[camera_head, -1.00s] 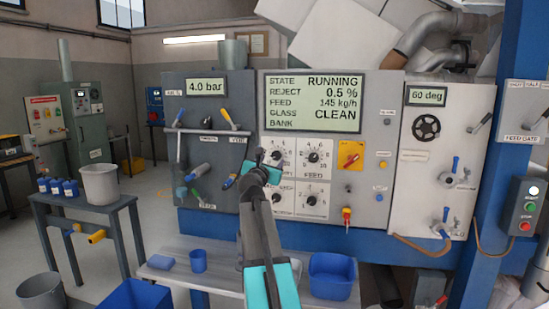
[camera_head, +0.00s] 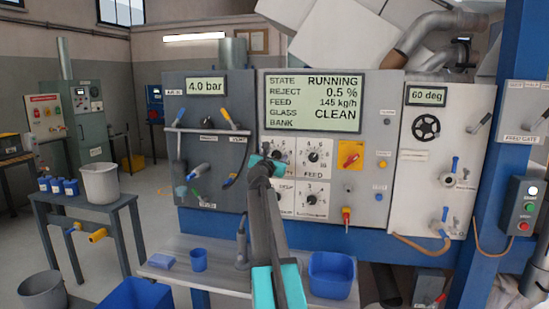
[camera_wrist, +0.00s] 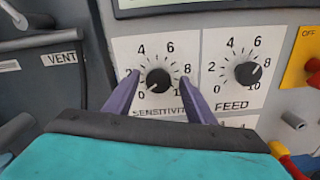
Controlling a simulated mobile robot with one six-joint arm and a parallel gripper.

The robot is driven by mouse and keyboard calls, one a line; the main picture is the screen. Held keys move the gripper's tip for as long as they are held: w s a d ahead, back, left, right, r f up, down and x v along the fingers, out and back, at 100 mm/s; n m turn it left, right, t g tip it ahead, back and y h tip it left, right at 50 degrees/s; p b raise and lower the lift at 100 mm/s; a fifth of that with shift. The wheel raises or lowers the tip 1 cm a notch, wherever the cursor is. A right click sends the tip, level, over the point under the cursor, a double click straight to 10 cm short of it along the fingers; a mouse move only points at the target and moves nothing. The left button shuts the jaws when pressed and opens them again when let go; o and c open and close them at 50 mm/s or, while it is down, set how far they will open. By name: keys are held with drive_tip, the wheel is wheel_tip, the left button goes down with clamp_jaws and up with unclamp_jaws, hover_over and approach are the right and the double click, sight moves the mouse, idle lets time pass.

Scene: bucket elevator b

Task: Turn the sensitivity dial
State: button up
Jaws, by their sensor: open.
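The sensitivity dial (camera_wrist: 159,81) is a round black knob on a white numbered plate, lettered SENSITIV in the part that shows in the wrist view. My gripper (camera_wrist: 156,90) is open, with one purple finger on each side of the knob. The fingers overlap the plate in the picture; I cannot tell whether they touch the knob. In the head view my gripper (camera_head: 266,161) is in front of the panel and my arm hides part of the dial plate (camera_head: 284,146).
The feed dial (camera_wrist: 248,72) is close on the right, with a red-and-yellow switch (camera_wrist: 311,72) beyond it. A VENT label (camera_wrist: 60,58) and a grey handle lie to the left. The display (camera_head: 314,102) is above. A bench with blue containers (camera_head: 331,275) stands below.

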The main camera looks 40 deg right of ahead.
drive_tip(key=c, duration=0.9)
drive_tip(key=shift+a, duration=0.35)
drive_tip(key=shift+c, duration=0.6)
drive_tip(key=shift+d+f, duration=0.1)
drive_tip(key=shift+d, duration=0.2)
drive_tip(key=shift+m, duration=0.4)
drive_tip(key=m+b, duration=0.2)
drive_tip(key=m, duration=0.1)
drive_tip(key=shift+s+d, duration=0.1)
drive_tip(key=shift+m+b, duration=0.95)
drive_tip(key=shift+m, duration=1.15)
